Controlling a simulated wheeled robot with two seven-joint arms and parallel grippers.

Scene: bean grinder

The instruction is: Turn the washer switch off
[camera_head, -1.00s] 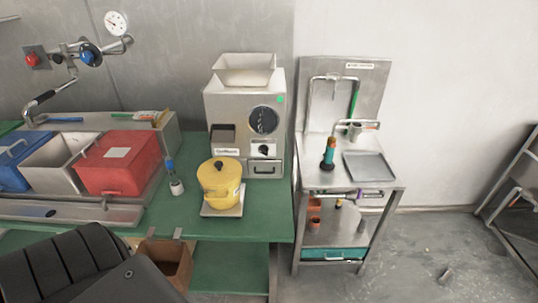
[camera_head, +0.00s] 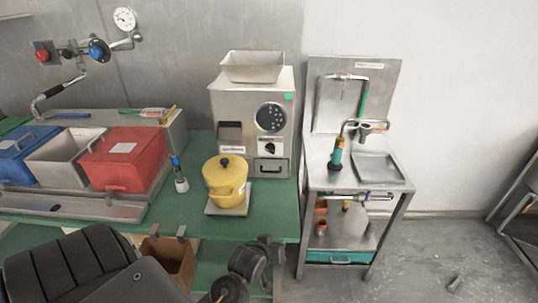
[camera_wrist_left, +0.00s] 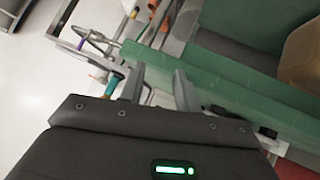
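The metal washer stand (camera_head: 355,165) is at the right in the head view. It has a curved pipe, a faucet (camera_head: 364,128), a steel tray (camera_head: 378,167) and a teal-and-orange handled tool (camera_head: 337,153). A pipe with a purple end (camera_head: 367,196) runs under its top. I cannot tell which part is the washer switch. My left gripper (camera_wrist_left: 158,80) is open and empty in the left wrist view, with its fingers apart above the green bench edge and the stand at upper left. My right gripper is not in view.
A green bench (camera_head: 270,210) holds the grinder (camera_head: 250,115), a yellow pot (camera_head: 226,178) and a red bin (camera_head: 125,160). A brown bin (camera_head: 170,260) is at its front. A gauge and red and blue knobs are on the wall. The floor right of the stand is mostly clear.

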